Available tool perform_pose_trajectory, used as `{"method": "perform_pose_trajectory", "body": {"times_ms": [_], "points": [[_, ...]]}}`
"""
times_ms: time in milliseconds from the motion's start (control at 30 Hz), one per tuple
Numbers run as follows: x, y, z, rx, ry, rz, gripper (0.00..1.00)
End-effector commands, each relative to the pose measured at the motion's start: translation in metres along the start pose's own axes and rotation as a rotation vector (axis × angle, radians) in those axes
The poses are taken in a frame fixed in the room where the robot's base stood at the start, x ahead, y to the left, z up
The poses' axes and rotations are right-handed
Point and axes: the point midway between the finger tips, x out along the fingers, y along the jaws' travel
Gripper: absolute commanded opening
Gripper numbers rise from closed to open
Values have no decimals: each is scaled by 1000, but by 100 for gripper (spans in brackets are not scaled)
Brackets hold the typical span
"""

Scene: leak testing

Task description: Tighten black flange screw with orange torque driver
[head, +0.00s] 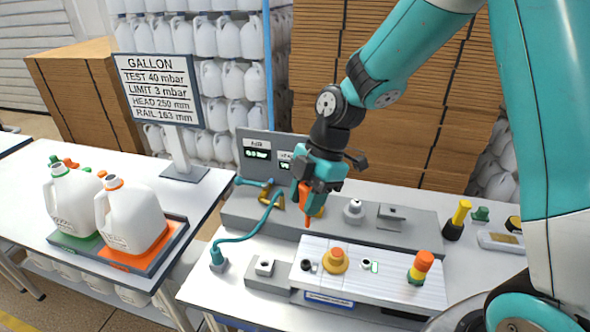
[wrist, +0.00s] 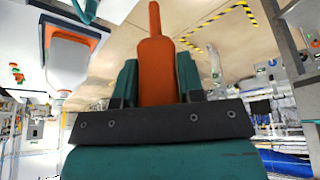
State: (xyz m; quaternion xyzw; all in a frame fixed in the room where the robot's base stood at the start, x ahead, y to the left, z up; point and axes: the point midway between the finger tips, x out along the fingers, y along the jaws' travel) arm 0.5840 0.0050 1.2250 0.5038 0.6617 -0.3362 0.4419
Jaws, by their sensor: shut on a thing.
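My gripper (head: 315,180) is shut on the orange torque driver (head: 305,198), which points down above the left part of the silver ribbed fixture plate (head: 390,290). The driver also fills the middle of the wrist view (wrist: 157,75), between my two teal fingers. Its tip looks apart from the plate in the head view. A small black screw-like part (head: 306,265) sits on the plate, left of an orange round flange-like part (head: 335,260). I cannot tell for certain which is the flange screw.
A teal hose (head: 245,238) curves across the bench left of the plate. Two white jugs (head: 130,215) sit on the left table beside a sign (head: 158,88).

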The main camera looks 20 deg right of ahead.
Motion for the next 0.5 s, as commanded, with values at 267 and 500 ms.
{"method": "perform_pose_trajectory", "body": {"times_ms": [267,500], "points": [[1,0,-3,-17,0,-7,0],[2,0,0,-16,5,-6,0]]}}
